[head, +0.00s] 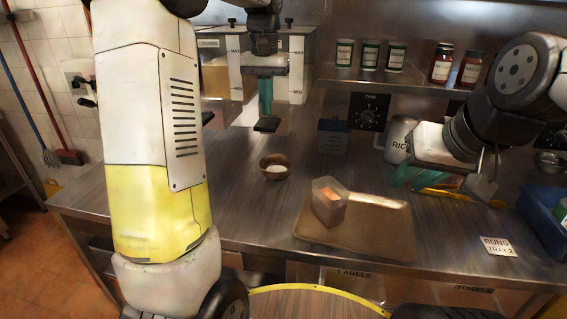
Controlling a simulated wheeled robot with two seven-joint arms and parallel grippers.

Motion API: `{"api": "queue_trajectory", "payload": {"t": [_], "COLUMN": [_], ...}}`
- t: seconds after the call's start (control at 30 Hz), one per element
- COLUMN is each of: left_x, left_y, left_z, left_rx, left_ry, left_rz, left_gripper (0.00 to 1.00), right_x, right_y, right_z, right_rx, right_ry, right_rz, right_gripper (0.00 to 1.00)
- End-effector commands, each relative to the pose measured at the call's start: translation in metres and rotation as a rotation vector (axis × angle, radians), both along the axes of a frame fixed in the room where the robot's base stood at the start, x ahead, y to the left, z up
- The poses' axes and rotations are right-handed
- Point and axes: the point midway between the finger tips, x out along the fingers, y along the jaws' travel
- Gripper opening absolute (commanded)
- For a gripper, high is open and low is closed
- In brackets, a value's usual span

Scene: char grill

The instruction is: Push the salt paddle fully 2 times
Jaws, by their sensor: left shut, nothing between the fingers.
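The dispenser (297,62) stands at the back of the counter, with clear bins and MAX and MIN marks. A small black paddle (207,117) sticks out low at its left bin. My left gripper (266,108) is shut and empty, pointing down in front of the right bin. A flat black piece (267,125) shows at its fingertips; I cannot tell whether it is a paddle or touched. Below stands a small brown bowl (275,160) with white contents. My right gripper (437,180) is low over the counter at right; its jaw state is unclear.
A pitcher marked RICE (399,140) stands by the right arm. Jars (370,55) line the shelf. A blue bin (545,217) is at far right. My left arm hides much of the left counter.

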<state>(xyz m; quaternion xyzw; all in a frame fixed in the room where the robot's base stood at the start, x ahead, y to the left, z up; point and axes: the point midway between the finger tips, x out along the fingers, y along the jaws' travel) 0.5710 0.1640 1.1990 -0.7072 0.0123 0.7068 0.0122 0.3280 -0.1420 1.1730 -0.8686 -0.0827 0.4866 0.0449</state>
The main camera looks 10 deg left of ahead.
Motion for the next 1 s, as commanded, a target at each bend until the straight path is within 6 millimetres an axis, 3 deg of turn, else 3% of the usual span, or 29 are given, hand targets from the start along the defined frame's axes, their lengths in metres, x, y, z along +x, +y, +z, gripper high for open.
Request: {"api": "queue_trajectory", "payload": {"t": [1.0], "left_x": [0.0], "left_y": [0.0], "left_z": [-0.037], "left_rx": [0.0], "left_ry": [0.002], "left_rz": [0.001], "left_gripper": [0.0], "right_x": [0.0], "right_y": [0.0], "right_z": [0.0], "right_rx": [0.0], "right_ry": [0.0], "right_rz": [0.0], "right_gripper": [0.27]}}
